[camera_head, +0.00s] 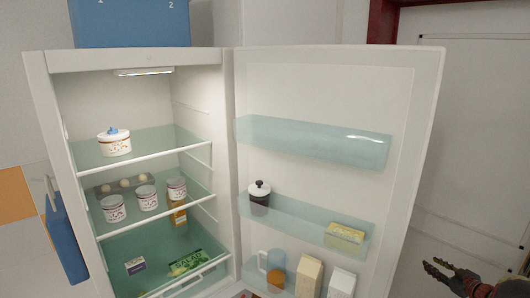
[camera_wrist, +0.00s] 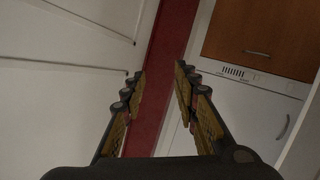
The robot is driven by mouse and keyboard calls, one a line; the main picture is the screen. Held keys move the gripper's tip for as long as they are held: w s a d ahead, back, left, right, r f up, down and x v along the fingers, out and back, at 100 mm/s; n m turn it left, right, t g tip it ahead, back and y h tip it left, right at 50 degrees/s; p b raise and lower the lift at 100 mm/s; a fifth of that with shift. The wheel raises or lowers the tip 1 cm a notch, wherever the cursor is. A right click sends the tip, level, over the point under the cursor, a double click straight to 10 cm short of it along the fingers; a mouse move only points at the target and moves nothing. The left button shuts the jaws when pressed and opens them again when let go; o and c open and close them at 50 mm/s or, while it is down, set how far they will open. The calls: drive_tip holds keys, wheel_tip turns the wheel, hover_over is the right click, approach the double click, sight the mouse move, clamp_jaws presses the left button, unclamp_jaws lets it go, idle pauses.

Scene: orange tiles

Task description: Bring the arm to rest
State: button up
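My gripper (camera_head: 437,272) shows at the lower right of the head view, to the right of the open fridge door and apart from it. In the wrist view my gripper (camera_wrist: 160,82) has its two fingers spread with an empty gap between them. Nothing is held. Most of my arm is outside the head view.
The fridge door (camera_head: 335,85) stands wide open, left of my gripper. Jars, cartons and a salad pack (camera_head: 187,262) sit inside the fridge. A white panelled door (camera_head: 480,130) is behind my gripper. The wrist view shows a wooden cabinet (camera_wrist: 265,35) and a white appliance (camera_wrist: 245,105).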

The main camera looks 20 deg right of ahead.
drive_tip(key=s+a+r+m+g+h, duration=0.3)
drive_tip(key=s+r+m+g+h, duration=0.25)
drive_tip(key=g, duration=0.25)
drive_tip(key=s+a+r+n+y+b, duration=0.1)
drive_tip(key=s+a+r, duration=0.4)
drive_tip(key=a, duration=1.7)
drive_tip(key=s+a+r+n+y+b, duration=0.1)
drive_tip(key=s+a+r+y, duration=0.3)
drive_tip(key=a, duration=1.8)
drive_tip(key=s+a+r+n+y+b, duration=0.1)
drive_tip(key=s+a+r, duration=0.5)
drive_tip(key=a, duration=1.6)
drive_tip(key=s+y, duration=0.1)
drive_tip(key=s, duration=0.4)
drive_tip(key=shift+s+r+g, duration=0.15)
drive_tip(key=shift+s+g, duration=0.05)
drive_tip(key=shift+g, duration=0.2)
